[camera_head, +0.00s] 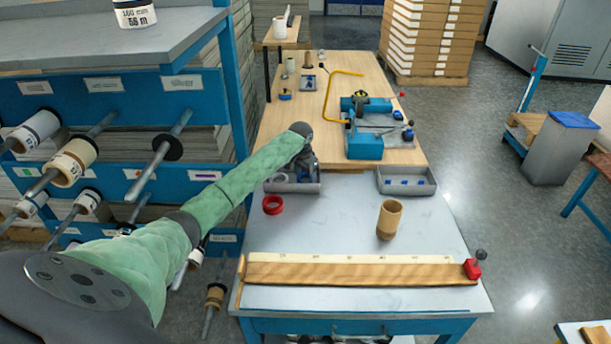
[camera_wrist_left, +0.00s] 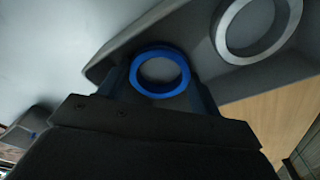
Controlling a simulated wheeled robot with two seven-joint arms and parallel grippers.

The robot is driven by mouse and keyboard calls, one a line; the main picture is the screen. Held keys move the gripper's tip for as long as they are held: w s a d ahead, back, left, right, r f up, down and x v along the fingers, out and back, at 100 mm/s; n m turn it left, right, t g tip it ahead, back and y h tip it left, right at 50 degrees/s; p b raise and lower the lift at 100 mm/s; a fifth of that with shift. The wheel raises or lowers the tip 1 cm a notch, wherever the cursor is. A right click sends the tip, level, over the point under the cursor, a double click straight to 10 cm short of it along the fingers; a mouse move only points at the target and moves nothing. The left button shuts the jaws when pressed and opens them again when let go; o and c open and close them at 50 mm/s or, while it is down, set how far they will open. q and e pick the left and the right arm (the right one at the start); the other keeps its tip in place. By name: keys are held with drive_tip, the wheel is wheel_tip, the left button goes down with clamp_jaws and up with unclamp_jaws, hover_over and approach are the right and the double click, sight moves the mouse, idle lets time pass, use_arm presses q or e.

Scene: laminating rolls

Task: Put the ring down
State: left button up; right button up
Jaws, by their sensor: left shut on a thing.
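My left gripper (camera_head: 305,170) reaches down at the small grey bin (camera_head: 292,188) at the back of the metal table. In the left wrist view its fingers (camera_wrist_left: 160,86) are shut on a blue ring (camera_wrist_left: 160,51). The ring's open hole faces the camera. A grey bin wall (camera_wrist_left: 110,62) and a silver-grey ring (camera_wrist_left: 240,53) lie beyond it; the silver-grey ring is inside the bin. I cannot tell whether the blue ring touches the bin. A red ring (camera_head: 272,205) lies on the table just in front of the bin. My right gripper is not in view.
A second grey bin (camera_head: 407,182) with blue pieces stands to the right. A cardboard tube (camera_head: 389,219) stands upright on the table. A long wooden ruler board (camera_head: 360,270) lies along the front. A blue roll rack (camera_head: 120,90) stands left.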

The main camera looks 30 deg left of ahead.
use_arm(q)
drive_tip(key=shift+f, duration=0.1)
drive_tip(key=o, duration=0.7)
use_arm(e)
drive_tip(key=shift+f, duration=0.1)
use_arm(q)
drive_tip(key=shift+r, duration=0.3)
drive_tip(key=r+b, duration=0.1)
drive_tip(key=r, duration=0.2)
drive_tip(key=s+r+b, duration=0.1)
drive_tip(key=r, duration=0.3)
drive_tip(key=r+b, duration=0.1)
drive_tip(key=r, duration=0.3)
drive_tip(key=shift+s+a+r, duration=0.15)
drive_tip(key=shift+r, duration=0.1)
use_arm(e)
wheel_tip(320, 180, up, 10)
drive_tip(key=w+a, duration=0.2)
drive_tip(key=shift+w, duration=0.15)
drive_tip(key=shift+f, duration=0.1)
